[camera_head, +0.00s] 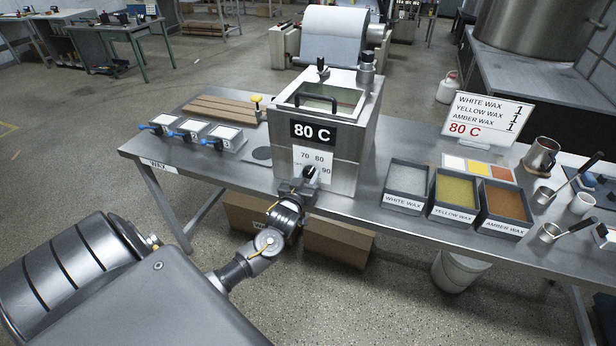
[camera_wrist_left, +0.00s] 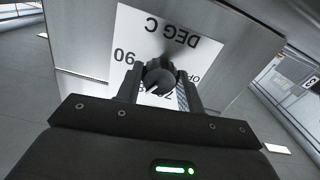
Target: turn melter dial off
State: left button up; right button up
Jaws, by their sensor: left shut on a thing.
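My left gripper (camera_head: 303,184) is at the front of the melter, shut on the dial. In the left wrist view the two fingers stand on either side of the dial (camera_wrist_left: 160,78), and the plate (camera_wrist_left: 135,35) appears upside down with "DEG C", 90 and part of "OFF". The dial's exact pointing is hard to tell. My right gripper is not in view.
Wax bins, white (camera_head: 405,203), yellow (camera_head: 453,212) and amber (camera_head: 503,225), stand right of the melter. A sign (camera_head: 487,117) stands behind them. Cardboard boxes (camera_head: 336,243) are under the table.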

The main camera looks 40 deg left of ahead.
pick_arm(q)
jog(key=n, duration=0.5)
jog(key=shift+n, duration=0.3)
jog(key=n+p, duration=0.1)
jog(key=n, duration=0.5)
jog(key=shift+d+r+p, duration=0.1)
jog(key=shift+p, duration=0.2)
jog(key=n+p, duration=0.1)
jog(key=n, duration=0.4)
jog(key=shift+r+n+p, duration=0.15)
jog(key=shift+n+p, duration=0.15)
jog(key=shift+n, duration=0.1)
jog(key=n+p, duration=0.2)
jog(key=n, duration=0.3)
jog(key=shift+n, duration=0.7)
jog(key=o, duration=1)
